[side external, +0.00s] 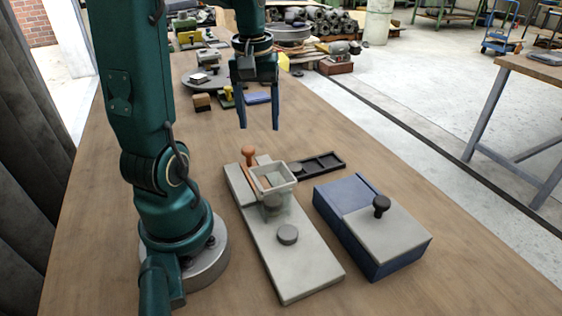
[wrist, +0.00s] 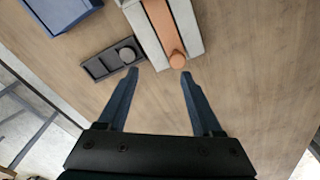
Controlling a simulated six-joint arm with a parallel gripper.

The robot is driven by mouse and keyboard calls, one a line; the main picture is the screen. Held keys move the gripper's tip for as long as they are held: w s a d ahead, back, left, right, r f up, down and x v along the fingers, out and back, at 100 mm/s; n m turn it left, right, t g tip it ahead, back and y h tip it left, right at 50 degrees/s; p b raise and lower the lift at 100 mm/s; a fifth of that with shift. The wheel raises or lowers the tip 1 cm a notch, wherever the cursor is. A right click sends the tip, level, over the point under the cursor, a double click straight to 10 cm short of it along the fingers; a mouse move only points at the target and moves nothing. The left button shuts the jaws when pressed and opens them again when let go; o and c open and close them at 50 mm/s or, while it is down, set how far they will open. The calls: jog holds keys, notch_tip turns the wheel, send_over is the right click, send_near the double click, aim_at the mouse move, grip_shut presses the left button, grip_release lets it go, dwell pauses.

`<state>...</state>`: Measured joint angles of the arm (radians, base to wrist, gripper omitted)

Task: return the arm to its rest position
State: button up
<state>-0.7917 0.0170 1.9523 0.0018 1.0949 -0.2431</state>
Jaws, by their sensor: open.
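My gripper (side external: 259,127) is open and empty, hanging above the wooden table behind the grey board. The grey board (side external: 300,264) lies flat on the table. An orange slide with an upright knob (side external: 248,154) sits at its far end; the orange knob (wrist: 177,60) also shows in the wrist view. A pale square frame (side external: 285,184) stands on the board, with a grey disc (side external: 272,203) by its near side. Another grey disc (side external: 288,234) lies nearer.
A black compartment tray (side external: 324,163) lies beside the board, with a grey disc (wrist: 127,55) in one compartment. A blue box (side external: 340,211) with a grey lid and black knob (side external: 381,205) stands to the right. Clutter, including a wooden block (side external: 202,102), fills the table's far end.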

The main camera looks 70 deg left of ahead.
jog(key=d+r+m+t, duration=0.1)
jog(key=d+m, duration=0.1)
jog(key=d, duration=0.1)
jog(key=d+r+m, duration=0.1)
jog(key=d+m, duration=0.1)
jog(key=d, duration=0.2)
jog(key=d+r+m+t, duration=0.1)
jog(key=d, duration=0.2)
jog(key=shift+w+d+r+m+t+y, duration=0.2)
jog(key=shift+w+d+m+t+y, duration=0.1)
jog(key=shift+d+m, duration=0.1)
jog(key=s+d+f+m+t+h, duration=0.1)
jog(key=s+d+m+t, duration=0.1)
jog(key=s+d+m, duration=0.2)
jog(key=shift+d+m, duration=1)
jog(key=shift+d, duration=0.45)
